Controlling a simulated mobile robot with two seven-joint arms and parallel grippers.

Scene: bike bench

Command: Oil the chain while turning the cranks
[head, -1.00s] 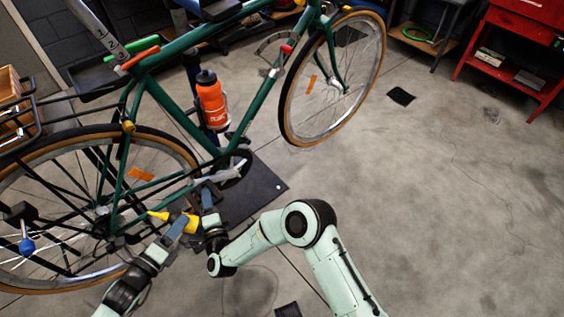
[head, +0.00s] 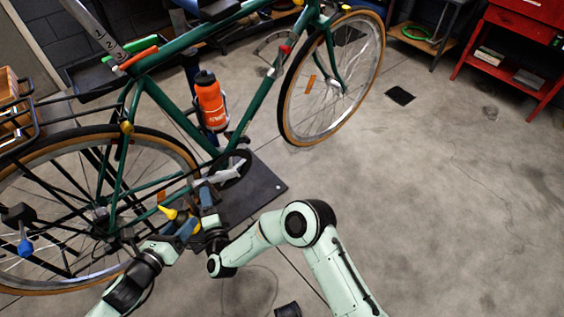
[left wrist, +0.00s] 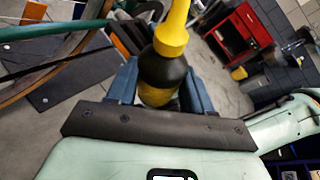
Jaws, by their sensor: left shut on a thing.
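The green bicycle (head: 172,112) stands across the left of the head view. Its crank area (head: 232,168) is at the bottom of the frame, and the chain runs back toward the rear wheel (head: 62,222); the chain's detail is too small to tell. My left gripper (head: 186,229) is shut on a black and yellow oil bottle (head: 178,215), its yellow nozzle pointing up and left beside the chain line. The bottle (left wrist: 164,72) is upright between the fingers in the left wrist view. My right gripper (head: 207,196) is close to the crank; its fingers are too small to read.
An orange bottle (head: 210,100) sits on the frame. A dark mat (head: 262,186) lies under the crank. A blue-knobbed stand part (head: 25,246) is by the rear wheel. A red cabinet (head: 520,45) stands at the far right.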

